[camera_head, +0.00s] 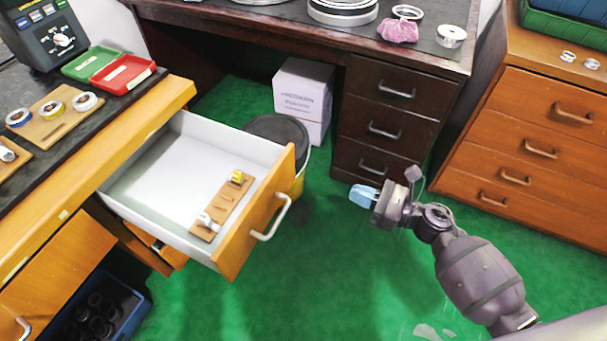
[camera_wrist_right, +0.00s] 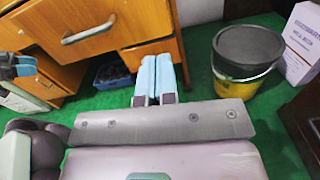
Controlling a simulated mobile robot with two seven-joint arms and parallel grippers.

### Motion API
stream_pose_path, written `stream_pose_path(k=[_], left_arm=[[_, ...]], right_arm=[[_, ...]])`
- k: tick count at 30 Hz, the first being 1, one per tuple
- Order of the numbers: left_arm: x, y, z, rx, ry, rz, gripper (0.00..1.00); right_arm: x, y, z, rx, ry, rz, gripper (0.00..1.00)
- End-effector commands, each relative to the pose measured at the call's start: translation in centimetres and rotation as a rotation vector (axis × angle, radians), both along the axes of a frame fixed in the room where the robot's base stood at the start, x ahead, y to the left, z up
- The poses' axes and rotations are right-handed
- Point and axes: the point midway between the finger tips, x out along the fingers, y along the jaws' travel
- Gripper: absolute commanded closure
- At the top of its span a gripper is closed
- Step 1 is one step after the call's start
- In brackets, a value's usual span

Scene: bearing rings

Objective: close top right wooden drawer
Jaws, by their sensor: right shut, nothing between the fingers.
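The wooden drawer (camera_head: 262,215) at the right end of the left workbench is pulled far out. It has a white inside, an orange-brown front and a pale curved handle (camera_head: 270,219). The drawer front and handle also show at the upper left of the right wrist view (camera_wrist_right: 88,28). My right gripper (camera_head: 360,195) is right of the drawer front, apart from it, over the green floor. Its light blue fingers are together and empty. My left gripper is outside the head view; a dark part with a bluish tip at the wrist view's left edge may be it.
A wooden board with small parts (camera_head: 222,207) lies in the drawer. A black and yellow bucket (camera_head: 297,188) stands behind the drawer front. A dark desk (camera_head: 397,90) and a wooden cabinet (camera_head: 520,150) stand beyond. Green floor is clear between the drawer and my right arm.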

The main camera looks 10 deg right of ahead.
Motion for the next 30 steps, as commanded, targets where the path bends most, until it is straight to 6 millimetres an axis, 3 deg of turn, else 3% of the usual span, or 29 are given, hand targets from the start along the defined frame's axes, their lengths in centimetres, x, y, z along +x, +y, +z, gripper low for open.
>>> stream_pose_path(k=[11, 30], left_arm=[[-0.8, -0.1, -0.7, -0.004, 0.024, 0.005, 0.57], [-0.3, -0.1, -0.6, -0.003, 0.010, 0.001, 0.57]], right_arm=[[0.9, 1.7, 0.1, -0.049, -0.078, 0.017, 1.00], [7.0, 10.2, 0.0, -0.048, -0.075, 0.015, 1.00]])
